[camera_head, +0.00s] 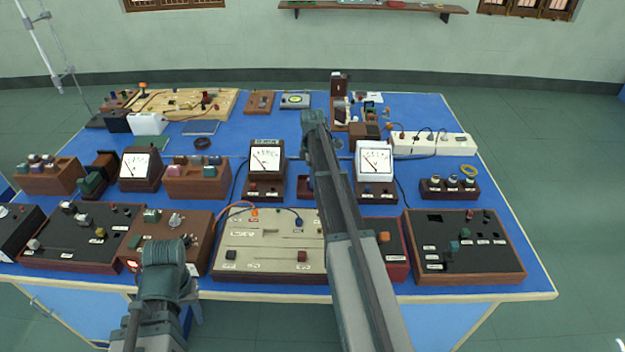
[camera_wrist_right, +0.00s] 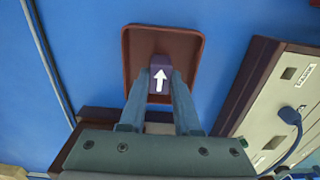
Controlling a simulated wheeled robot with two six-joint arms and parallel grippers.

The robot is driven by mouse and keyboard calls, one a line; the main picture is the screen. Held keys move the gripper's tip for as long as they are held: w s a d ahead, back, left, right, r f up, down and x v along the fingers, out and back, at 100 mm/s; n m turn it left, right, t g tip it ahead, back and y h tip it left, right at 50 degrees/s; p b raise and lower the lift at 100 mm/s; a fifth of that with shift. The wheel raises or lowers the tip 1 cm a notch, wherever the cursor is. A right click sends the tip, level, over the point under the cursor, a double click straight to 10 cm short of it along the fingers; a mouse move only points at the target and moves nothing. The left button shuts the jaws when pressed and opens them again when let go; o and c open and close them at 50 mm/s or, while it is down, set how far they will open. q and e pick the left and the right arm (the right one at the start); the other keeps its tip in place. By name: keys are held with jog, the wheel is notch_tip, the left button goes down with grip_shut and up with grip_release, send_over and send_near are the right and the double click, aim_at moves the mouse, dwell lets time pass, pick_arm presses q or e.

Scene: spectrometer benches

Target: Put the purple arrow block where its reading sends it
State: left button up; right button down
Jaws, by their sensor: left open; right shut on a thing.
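The purple arrow block (camera_wrist_right: 160,76) shows in the right wrist view, its white arrow pointing to the top of the picture. My right gripper (camera_wrist_right: 160,88) is shut on it, one finger on each side. The block is over the lower half of a brown tray (camera_wrist_right: 190,45); I cannot tell whether it touches the tray floor. In the head view the tray (camera_head: 304,187) is mostly hidden by my right arm, and the block is hidden. My left gripper (camera_head: 165,258) is over the front left of the bench, with its fingers not clearly visible.
Dial meters stand at left (camera_head: 138,168), centre (camera_head: 265,160) and right (camera_head: 374,162). A beige panel (camera_head: 262,250) with leads lies in front, and it also shows in the wrist view (camera_wrist_right: 268,120). A dark panel (camera_head: 470,262) lies at front right. Blue bench top is bare around the tray's left side.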

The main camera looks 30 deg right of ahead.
jog(key=shift+f, duration=0.15)
jog(key=shift+f, duration=0.15)
jog(key=c, duration=0.6)
grip_release()
notch_tip(320, 180, up, 13)
jog(key=p, duration=1.2)
jog(key=shift+f, duration=0.2)
